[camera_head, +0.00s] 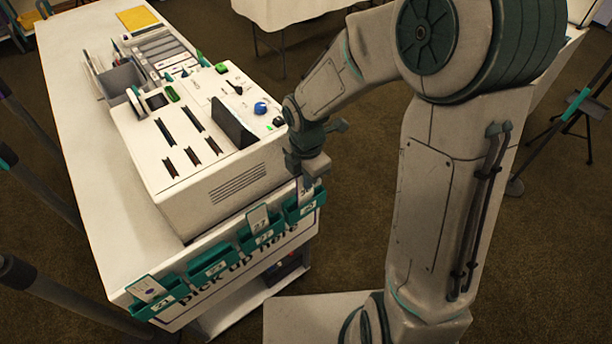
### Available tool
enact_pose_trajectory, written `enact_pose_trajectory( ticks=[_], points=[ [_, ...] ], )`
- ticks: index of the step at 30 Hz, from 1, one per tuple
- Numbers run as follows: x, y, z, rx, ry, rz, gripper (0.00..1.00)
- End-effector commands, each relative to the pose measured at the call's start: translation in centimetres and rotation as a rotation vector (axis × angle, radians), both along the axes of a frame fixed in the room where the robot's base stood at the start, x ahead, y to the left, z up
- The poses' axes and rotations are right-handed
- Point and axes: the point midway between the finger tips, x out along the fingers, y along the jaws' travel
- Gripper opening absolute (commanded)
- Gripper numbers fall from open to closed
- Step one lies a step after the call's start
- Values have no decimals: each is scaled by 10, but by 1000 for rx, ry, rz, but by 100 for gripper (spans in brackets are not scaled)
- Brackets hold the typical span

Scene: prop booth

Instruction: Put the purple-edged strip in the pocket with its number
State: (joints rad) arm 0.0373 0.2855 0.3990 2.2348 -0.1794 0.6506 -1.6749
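My gripper (308,172) points down over the right end of the row of teal pockets. A small pale strip (306,187) with a purplish edge and a dark number hangs just under the fingers, which appear closed on it. Its upper part is hidden by the gripper. Its lower end is at the mouth of the rightmost pocket (303,208); I cannot tell whether it is inside or in front. The other pockets are the leftmost (160,300), the second (212,263) and the third (262,234). The numbers are too small to read surely.
Pale strips stand in the leftmost pocket (145,288) and the third pocket (257,217). The pockets hang on the front edge of a white counter (90,130), above a "pick up here" sign (237,262). A white slotted machine (200,190) stands close behind them.

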Motion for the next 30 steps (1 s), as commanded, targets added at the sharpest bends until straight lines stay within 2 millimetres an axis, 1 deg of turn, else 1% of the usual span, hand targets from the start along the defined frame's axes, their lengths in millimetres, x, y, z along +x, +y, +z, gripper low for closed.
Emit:
enact_pose_trajectory(
  ticks=[1,12,26,27,28,29,30],
  points=[
    [0,0,-3,-1,1,0,0],
    [0,0,-15,-1,1,0,0],
    [0,0,-17,0,0,0,0],
    [0,0,-17,0,0,0,14],
    [0,0,-17,0,0,0,22],
    [0,0,-17,0,0,0,28],
    [0,0,-17,0,0,0,28]
  ],
)
